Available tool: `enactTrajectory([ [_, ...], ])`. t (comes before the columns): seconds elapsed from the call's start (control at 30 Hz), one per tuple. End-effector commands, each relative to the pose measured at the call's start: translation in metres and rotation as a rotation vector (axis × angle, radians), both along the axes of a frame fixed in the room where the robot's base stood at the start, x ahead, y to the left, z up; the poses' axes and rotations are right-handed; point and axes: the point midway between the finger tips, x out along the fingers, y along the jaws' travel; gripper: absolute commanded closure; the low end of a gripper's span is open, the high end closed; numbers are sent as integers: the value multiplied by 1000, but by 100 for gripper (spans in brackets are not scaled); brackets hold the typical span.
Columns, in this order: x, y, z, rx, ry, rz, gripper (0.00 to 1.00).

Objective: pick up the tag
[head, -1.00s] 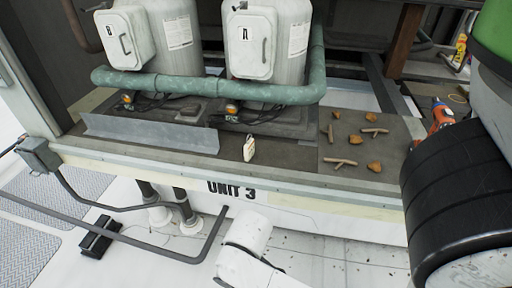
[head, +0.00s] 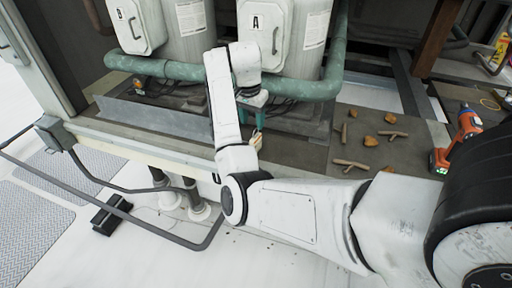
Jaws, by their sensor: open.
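The small cream tag (head: 257,141) is on the dark deck near its front edge, below tank A. My gripper (head: 256,117) points down just above the tag, beyond the forearm. Its jaws are open, but small and partly covered in this view. I cannot tell whether the fingers are beside the tag or still above it.
A green pipe (head: 310,88) runs across the tanks just behind my gripper. A metal angle strip (head: 155,119) lies to the left. Several twigs and brown leaves (head: 372,141) and an orange drill (head: 462,135) are to the right.

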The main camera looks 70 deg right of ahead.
Motion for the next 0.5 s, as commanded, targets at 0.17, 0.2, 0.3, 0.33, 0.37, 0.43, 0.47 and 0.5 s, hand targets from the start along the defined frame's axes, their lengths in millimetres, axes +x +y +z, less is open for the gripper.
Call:
enactTrajectory([
  [0.17,0,-6,-7,12,-3,-30,51],
  [0.2,0,-7,-13,13,-2,-30,51],
  [0.3,0,-9,-28,13,-2,-29,51],
  [0.33,0,-9,-31,12,-3,-29,51],
  [0.37,0,-10,-35,12,-3,-29,51],
  [0.43,0,-11,-43,10,-5,-28,51],
  [0.47,0,-11,-45,10,-5,-28,51],
  [0.5,0,-11,-47,11,-5,-28,51],
])
